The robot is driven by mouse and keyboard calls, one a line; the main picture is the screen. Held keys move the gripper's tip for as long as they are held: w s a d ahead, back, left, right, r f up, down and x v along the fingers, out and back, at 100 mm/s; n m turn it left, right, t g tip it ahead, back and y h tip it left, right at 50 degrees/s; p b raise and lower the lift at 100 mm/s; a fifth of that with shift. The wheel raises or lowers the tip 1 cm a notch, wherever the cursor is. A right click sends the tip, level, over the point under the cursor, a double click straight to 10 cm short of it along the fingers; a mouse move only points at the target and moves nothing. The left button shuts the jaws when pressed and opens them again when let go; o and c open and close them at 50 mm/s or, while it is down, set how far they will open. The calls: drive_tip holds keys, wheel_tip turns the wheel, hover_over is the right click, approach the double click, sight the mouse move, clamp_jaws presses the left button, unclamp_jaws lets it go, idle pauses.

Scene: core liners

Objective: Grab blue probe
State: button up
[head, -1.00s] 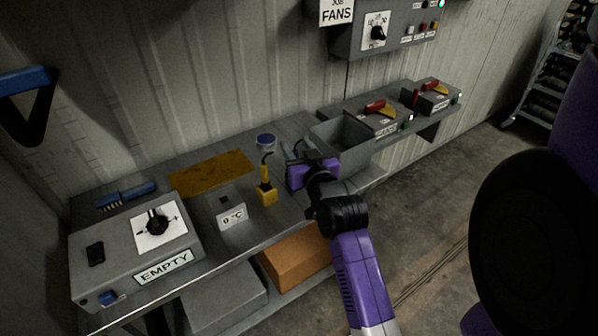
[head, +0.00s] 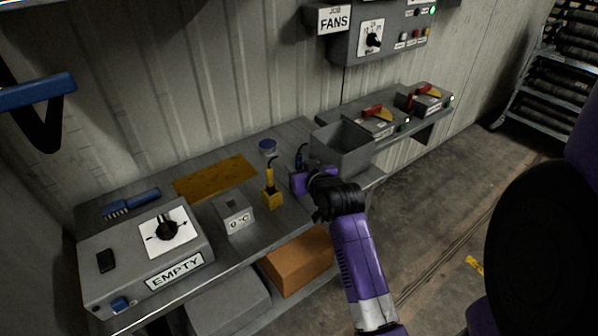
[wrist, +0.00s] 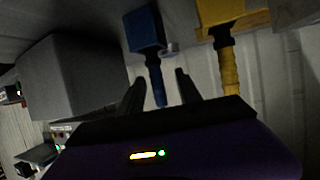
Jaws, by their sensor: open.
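The blue probe (head: 301,153) stands on the bench, just beyond my gripper in the head view, its lower part hidden by the gripper. In the wrist view the blue probe (wrist: 145,30) shows as a blue block with a thinner blue stem. My gripper (wrist: 159,77) is open, its two dark fingers apart with the stem appearing between them. I cannot tell whether either finger touches it. In the head view my gripper (head: 299,181) is at the bench, left of the grey bin.
A yellow probe (head: 269,196) stands close on the left. The grey open bin (head: 341,150) is close on the right. A grey 0 °C block (head: 234,214), yellow-brown mat (head: 215,178), blue brush (head: 130,204) and EMPTY control box (head: 150,262) lie farther left.

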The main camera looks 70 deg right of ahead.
drive_tip(key=x, duration=0.4)
drive_tip(key=shift+d+f+p, duration=0.3)
drive_tip(key=shift+d, duration=0.1)
drive_tip(key=shift+c, duration=0.4)
clamp_jaws()
